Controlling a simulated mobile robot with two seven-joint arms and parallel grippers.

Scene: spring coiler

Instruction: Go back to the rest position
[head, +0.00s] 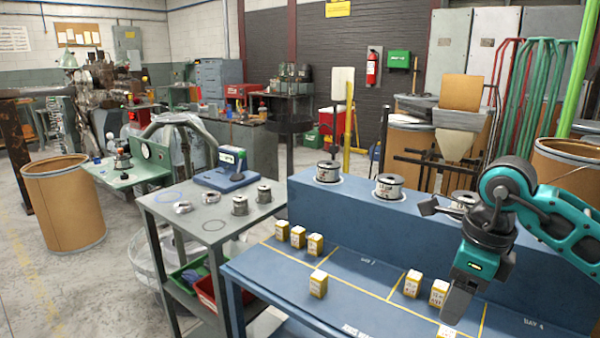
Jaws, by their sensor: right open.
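My right gripper (458,303) hangs over the right part of the blue bench (350,302), pointing down, with its teal arm coming in from the right. Its jaws are open, and I see nothing held in them. Whether the fingers touch either box I cannot tell. My left gripper is not in view.
More small boxes (318,284) stand on the bench's taped bays. Wire spools (327,171) sit on its raised blue ledge (350,207). A grey table (187,222) at left holds coils, cans and a blue device (229,168). Open floor lies far left, beside a brown drum (64,204).

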